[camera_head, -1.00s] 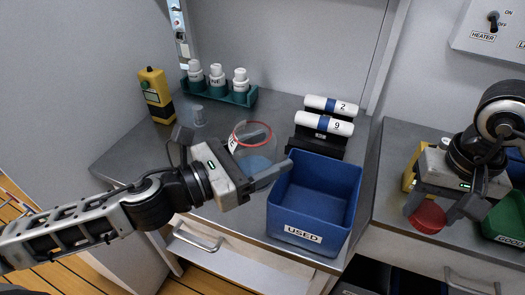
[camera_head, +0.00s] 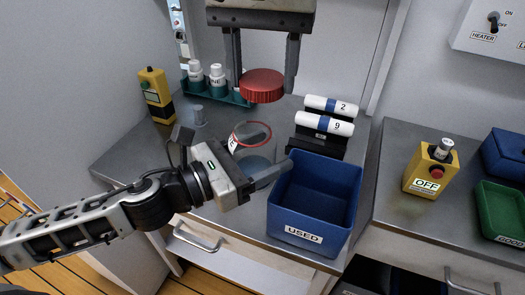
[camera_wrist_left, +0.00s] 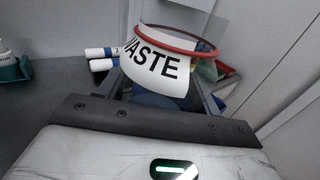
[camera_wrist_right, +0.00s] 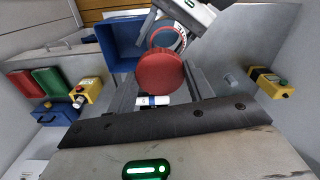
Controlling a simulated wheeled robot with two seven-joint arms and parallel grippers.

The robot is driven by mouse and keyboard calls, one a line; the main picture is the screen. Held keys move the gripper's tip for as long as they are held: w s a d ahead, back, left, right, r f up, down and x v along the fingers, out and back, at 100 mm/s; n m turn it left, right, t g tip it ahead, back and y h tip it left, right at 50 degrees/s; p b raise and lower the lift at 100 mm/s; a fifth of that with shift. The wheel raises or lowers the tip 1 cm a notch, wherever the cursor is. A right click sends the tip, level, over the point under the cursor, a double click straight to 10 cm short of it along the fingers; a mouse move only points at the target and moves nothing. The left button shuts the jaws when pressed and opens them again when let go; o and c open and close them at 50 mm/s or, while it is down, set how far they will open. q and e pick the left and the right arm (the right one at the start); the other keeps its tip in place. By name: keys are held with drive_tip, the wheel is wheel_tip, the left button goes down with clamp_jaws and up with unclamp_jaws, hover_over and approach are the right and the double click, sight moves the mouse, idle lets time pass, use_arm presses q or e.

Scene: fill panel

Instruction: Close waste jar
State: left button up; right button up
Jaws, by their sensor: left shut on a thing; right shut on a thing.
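The waste jar (camera_head: 254,140) is a clear jar with a red rim and a white label, standing open on the metal bench. My left gripper (camera_head: 264,180) is shut around its side; in the left wrist view the label of the jar (camera_wrist_left: 160,65) reads WASTE. My right gripper (camera_head: 264,80) is shut on the red lid (camera_head: 262,87) and holds it above the jar, apart from it and slightly toward the back. The lid also shows in the right wrist view (camera_wrist_right: 160,70), with the jar's open rim (camera_wrist_right: 166,38) beyond it.
A blue USED bin (camera_head: 312,205) stands just right of the jar. Labelled white cylinders (camera_head: 324,123) lie on a black rack behind the bin. A teal rack of bottles (camera_head: 230,97) and a small clear cup (camera_head: 198,115) are at the back left. A yellow OFF box (camera_head: 431,170) stands right.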

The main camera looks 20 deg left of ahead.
sight(251, 81)
drive_tip(key=shift+s+a+r, duration=0.35)
drive_tip(key=shift+s+a, duration=0.05)
drive_tip(key=shift+a, duration=0.25)
drive_tip(key=shift+f, duration=0.1)
drive_tip(key=shift+f, duration=1.9)
drive_tip(key=shift+f, duration=0.9)
drive_tip(key=shift+f, duration=0.55)
